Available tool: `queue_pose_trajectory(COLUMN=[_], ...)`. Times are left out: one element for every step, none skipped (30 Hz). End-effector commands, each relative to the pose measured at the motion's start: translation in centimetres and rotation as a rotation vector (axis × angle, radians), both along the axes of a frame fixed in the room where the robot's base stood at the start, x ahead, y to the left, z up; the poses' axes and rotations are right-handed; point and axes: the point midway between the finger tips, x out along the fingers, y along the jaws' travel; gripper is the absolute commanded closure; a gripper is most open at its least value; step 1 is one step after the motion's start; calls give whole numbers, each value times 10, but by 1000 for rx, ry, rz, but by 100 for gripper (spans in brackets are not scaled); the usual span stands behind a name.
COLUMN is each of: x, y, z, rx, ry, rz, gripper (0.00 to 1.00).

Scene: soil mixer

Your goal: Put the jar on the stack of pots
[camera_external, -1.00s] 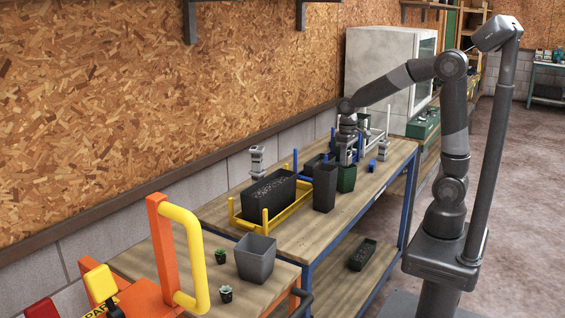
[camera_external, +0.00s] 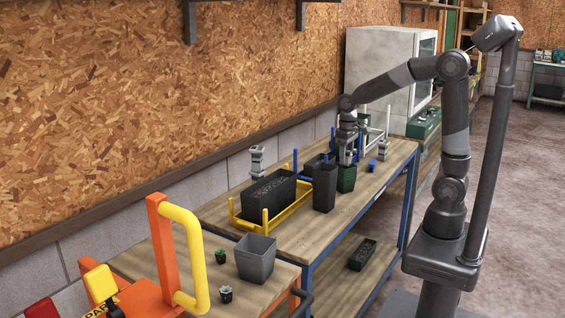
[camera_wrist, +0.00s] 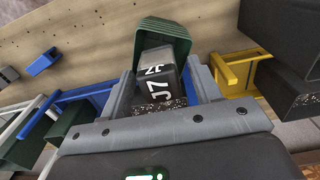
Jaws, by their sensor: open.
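My gripper (camera_external: 347,138) is over the far part of the workbench. In the wrist view my gripper (camera_wrist: 163,88) is open, with one finger on each side of a dark grey jar (camera_wrist: 158,68) with white "J7" lettering. The jar lies between the fingers; whether they touch it I cannot tell. A green pot (camera_wrist: 150,28) shows just beyond the jar. In the outside view the green pot (camera_external: 346,180) stands on the bench below my gripper, with a tall dark pot (camera_external: 324,188) to its left. Whether either pot is a stack I cannot tell.
A yellow rack (camera_external: 283,216) holds a long dark planter box (camera_external: 268,195) nearer the camera. Blue (camera_wrist: 95,95) and yellow (camera_wrist: 232,66) rack parts flank my fingers. A small blue item (camera_external: 372,165) lies on the right. Bare bench top (camera_external: 300,240) shows at the front.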

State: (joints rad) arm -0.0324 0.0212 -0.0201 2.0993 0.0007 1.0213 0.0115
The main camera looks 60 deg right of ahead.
Motion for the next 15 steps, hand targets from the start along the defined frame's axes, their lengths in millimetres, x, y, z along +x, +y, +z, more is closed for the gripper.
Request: queue_pose_trajectory(x=[1,1,1,1,1,1,1,1,1,1,0,0,0,0,0], y=[0,0,0,0,0,0,0,0,0,0,0,0,0,0,0], z=[10,16,25,32,39,48,54,61,69,74,80,86,90,94,98], rx=[0,0,0,0,0,0,0,0,0,0,0,0,0,0,0], ry=[-6,-6,-6,-6,-7,-6,-6,-6,-5,-5,-5,-4,-4,-3,-2], rz=[0,0,0,0,0,0,0,0,0,0,0,0,0,0,0], gripper=[42,42,42,42,42,42,42,42,42,42,42,42,42,42,42])
